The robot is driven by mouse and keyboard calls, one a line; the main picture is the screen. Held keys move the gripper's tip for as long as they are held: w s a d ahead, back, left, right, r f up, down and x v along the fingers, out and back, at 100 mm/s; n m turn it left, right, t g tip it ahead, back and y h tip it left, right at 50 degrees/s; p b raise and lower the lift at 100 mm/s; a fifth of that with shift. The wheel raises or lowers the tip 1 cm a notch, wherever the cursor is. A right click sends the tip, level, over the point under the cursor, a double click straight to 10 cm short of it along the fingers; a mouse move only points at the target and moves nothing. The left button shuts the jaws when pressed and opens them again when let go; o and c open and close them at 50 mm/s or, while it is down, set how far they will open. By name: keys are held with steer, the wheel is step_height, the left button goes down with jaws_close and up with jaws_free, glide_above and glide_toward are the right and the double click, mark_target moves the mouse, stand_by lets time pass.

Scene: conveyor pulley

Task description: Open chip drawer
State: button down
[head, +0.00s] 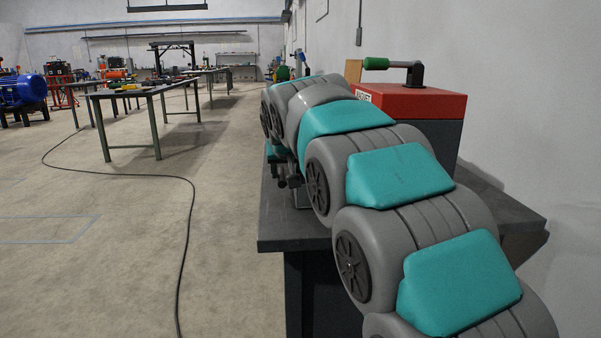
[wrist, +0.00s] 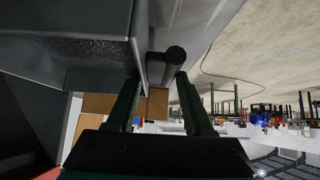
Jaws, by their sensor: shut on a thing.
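In the wrist view, my gripper (wrist: 158,78) has its two fingers on either side of a dark round bar handle (wrist: 172,62), shut on it. The handle stands out beside a grey metal front (wrist: 146,35), which seems to be the chip drawer's face. How far the drawer is out cannot be told. In the head view, my grey and teal arm reaches over the dark workbench (head: 288,232). It hides the drawer and most of my gripper there.
A red-topped machine (head: 415,98) with a green-gripped lever (head: 377,63) stands on the bench, right of my arm, near the wall. Open floor (head: 120,250) with a black cable (head: 190,215) lies to the left. Several green-legged tables (head: 150,92) stand farther back.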

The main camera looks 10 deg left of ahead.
steer(key=shift+r, duration=0.1)
steer(key=shift+c, duration=1.8)
jaws_free()
steer(key=v, duration=0.7)
steer(key=shift+s+r+b, duration=0.2)
steer(key=shift+s+b, duration=0.1)
steer(key=shift+d, duration=0.2)
